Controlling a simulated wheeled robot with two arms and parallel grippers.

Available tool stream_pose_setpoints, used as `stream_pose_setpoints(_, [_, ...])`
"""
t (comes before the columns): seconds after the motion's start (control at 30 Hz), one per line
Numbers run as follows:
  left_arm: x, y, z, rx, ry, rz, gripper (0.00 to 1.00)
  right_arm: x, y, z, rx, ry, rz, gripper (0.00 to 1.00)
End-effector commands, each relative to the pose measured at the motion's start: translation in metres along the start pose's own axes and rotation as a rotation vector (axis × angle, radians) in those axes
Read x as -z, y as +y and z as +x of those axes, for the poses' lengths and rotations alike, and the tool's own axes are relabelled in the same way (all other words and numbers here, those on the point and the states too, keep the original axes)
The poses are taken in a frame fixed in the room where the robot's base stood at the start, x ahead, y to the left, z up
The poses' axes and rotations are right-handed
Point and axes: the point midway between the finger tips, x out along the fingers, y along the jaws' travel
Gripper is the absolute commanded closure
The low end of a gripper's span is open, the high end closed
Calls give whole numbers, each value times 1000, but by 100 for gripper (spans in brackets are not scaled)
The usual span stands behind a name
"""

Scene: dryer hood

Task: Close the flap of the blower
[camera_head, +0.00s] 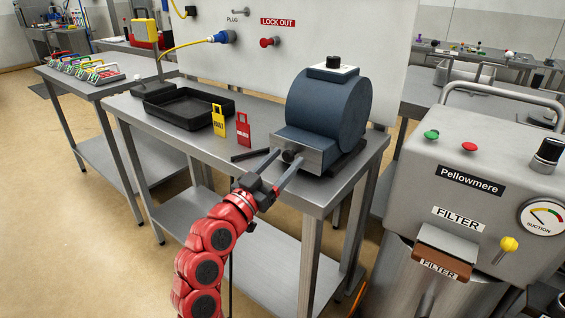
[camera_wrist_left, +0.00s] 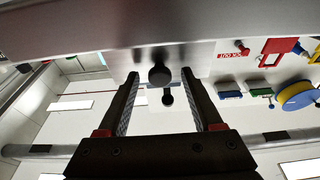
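The blower (camera_head: 325,105) is a dark blue-grey drum standing near the right end of the steel table. At its lower front is a silver metal flap (camera_head: 313,154) with a round dark knob (camera_head: 291,155). How far the flap stands open is hard to tell. My left gripper (camera_head: 288,158) reaches up from the front with its fingers apart, one on each side of the knob. In the left wrist view the knob (camera_wrist_left: 159,75) shows between the open fingertips, with gaps on both sides. My right gripper is in neither view.
A black tray (camera_head: 190,108), a yellow tag (camera_head: 217,121) and a red tag (camera_head: 243,130) are on the table (camera_head: 261,110) left of the blower. The Pellowmere filter machine (camera_head: 478,150) stands close on the right. Open floor lies at the left.

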Motion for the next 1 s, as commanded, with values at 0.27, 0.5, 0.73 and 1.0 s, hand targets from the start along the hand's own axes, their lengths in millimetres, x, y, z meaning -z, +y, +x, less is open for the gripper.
stream_pose_setpoints(0.27, [-1,0,-4,0,-1,0,33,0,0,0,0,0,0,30])
stream_pose_setpoints(0.5, [-1,-2,-45,5,1,-2,33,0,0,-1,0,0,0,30])
stream_pose_setpoints(0.73, [-2,-2,-104,5,-1,-1,33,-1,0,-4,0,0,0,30])
stream_pose_setpoints(1.0, [4,-2,-140,4,-7,4,33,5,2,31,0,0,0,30])
